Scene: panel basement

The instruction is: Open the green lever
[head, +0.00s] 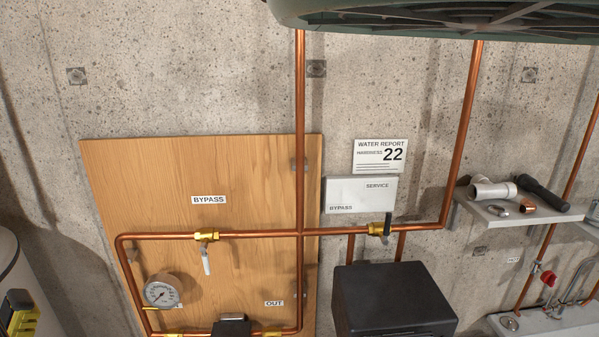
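I cannot make out a clearly green lever. A brass valve (206,237) on the horizontal copper pipe, below the BYPASS label, has a pale grey lever (206,261) hanging down across the pipe. A second brass valve (377,229) further right on the same pipe has a dark lever (388,223) standing upright, across the pipe; its exact colour is hard to tell. My gripper is not in view.
A wooden panel (150,190) backs the pipes, with a round gauge (160,292) at lower left. A black box (395,305) stands below the right valve. A shelf (530,215) with pipe fittings and a red handle (549,278) are at right. A dark green round object (430,20) overhangs the top.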

